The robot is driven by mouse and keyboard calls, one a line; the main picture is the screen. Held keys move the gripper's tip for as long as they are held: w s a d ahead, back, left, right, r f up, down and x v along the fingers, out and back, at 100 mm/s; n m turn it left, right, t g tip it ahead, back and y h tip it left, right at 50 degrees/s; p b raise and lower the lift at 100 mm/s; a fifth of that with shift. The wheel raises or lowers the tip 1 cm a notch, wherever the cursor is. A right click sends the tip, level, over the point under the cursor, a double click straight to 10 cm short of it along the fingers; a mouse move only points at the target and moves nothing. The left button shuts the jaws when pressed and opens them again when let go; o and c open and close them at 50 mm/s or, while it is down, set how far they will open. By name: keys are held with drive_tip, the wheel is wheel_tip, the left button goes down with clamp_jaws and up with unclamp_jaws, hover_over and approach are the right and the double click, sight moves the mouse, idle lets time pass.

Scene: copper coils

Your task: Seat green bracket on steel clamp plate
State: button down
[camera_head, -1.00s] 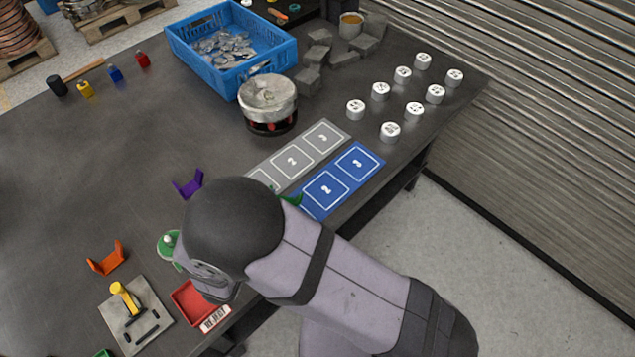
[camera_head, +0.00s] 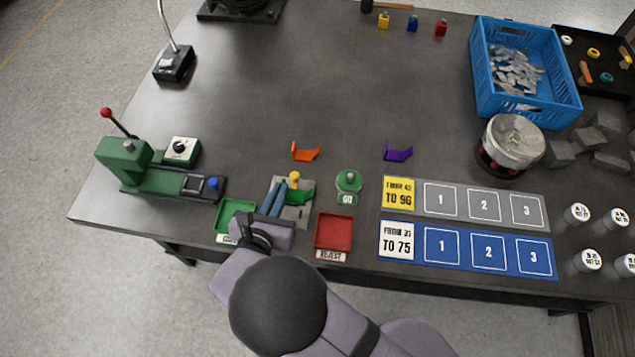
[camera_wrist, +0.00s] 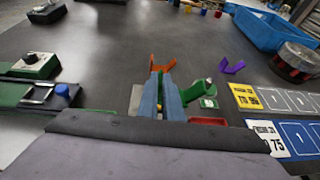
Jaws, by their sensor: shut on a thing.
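The steel clamp plate (camera_head: 292,213) lies flat on the table, with a yellow clamp handle (camera_head: 295,177) at its far side. My gripper (camera_head: 281,190) is over the plate, its two blue fingers shut on the green bracket (camera_head: 303,193). The bracket shows right of the fingers, at or just above the plate; I cannot tell whether it touches. In the wrist view the green bracket (camera_wrist: 193,93) sticks out beside the fingers, which hide part of it and of the plate (camera_wrist: 136,100).
A green tray (camera_head: 236,214) is left of the plate, a red reject tray (camera_head: 333,232) and green GO button (camera_head: 348,181) right. Orange (camera_head: 305,152) and purple (camera_head: 398,152) brackets lie behind. A green press (camera_head: 150,172) stands at left. The table's middle is clear.

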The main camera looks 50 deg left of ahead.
drive_tip(key=s, duration=0.2)
drive_tip(key=shift+s+a+r+n+g, duration=0.1)
drive_tip(key=shift+s+a+n+g, duration=0.2)
drive_tip(key=shift+a, duration=0.1)
drive_tip(key=shift+f, duration=0.2)
drive_tip(key=shift+f+b, duration=2.25)
drive_tip(key=shift+f, duration=0.8)
drive_tip(key=shift+b, duration=0.4)
drive_tip(key=shift+f+b, duration=0.75)
drive_tip(key=shift+b, duration=0.65)
idle(1.3)
idle(0.4)
drive_tip(key=c, duration=1.8)
unclamp_jaws()
drive_tip(key=shift+c, duration=0.2)
